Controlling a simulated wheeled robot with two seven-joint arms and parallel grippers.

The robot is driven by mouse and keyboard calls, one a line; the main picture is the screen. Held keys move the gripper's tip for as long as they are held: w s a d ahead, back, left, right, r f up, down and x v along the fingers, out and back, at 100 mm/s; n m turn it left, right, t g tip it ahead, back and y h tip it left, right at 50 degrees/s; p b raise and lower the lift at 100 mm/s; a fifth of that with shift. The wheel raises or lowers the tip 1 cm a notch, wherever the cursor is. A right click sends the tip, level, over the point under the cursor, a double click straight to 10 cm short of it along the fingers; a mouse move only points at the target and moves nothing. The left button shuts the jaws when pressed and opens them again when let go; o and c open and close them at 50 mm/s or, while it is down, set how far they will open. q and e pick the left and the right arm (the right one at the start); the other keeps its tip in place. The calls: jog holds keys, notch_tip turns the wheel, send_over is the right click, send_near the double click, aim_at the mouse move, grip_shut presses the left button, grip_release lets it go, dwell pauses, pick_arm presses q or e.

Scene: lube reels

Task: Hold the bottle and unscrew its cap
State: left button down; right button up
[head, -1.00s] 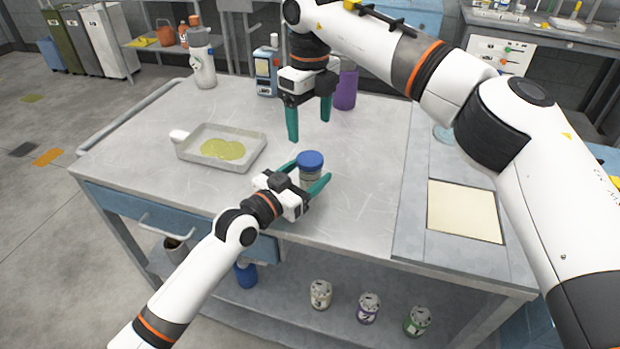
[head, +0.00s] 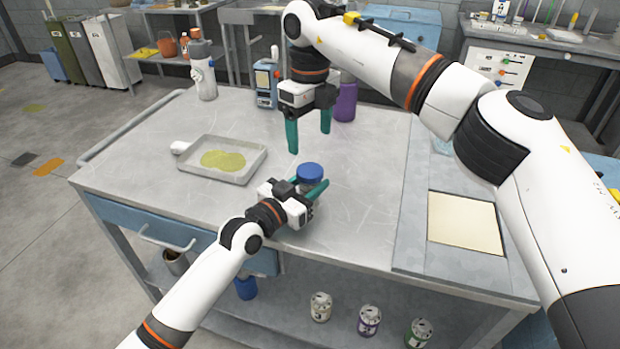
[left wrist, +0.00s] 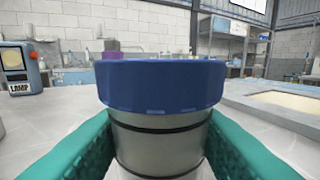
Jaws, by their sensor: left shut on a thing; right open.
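The bottle (left wrist: 160,143) is a grey, banded cylinder standing upright on the cart top, with a wide blue cap (left wrist: 162,85) on it. The cap also shows in the head view (head: 310,172). My left gripper (head: 308,188) is shut on the bottle's body just below the cap, with a teal finger on each side in the left wrist view. My right gripper (head: 308,136) is open and empty. It points down above the cart, a little above and behind the cap in the head view. The bottle's lower part is hidden by my left gripper.
A shallow tray (head: 248,172) with a yellow-green puddle lies left of the bottle. A white bottle (head: 205,78), a blue-grey container (head: 266,90) and a purple bottle (head: 345,102) stand at the back. A cream pad (head: 465,223) lies at right. The cart top around the bottle is clear.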

aim_at(310, 170)
jog(key=m, duration=0.5)
jog(key=shift+m, duration=0.4)
jog(key=m, duration=0.5)
jog(key=shift+m, duration=0.4)
jog(key=m, duration=0.5)
jog(key=shift+m, duration=0.4)
jog(key=m, duration=0.4)
jog(key=shift+m, duration=0.3)
jog(key=shift+f, duration=4)
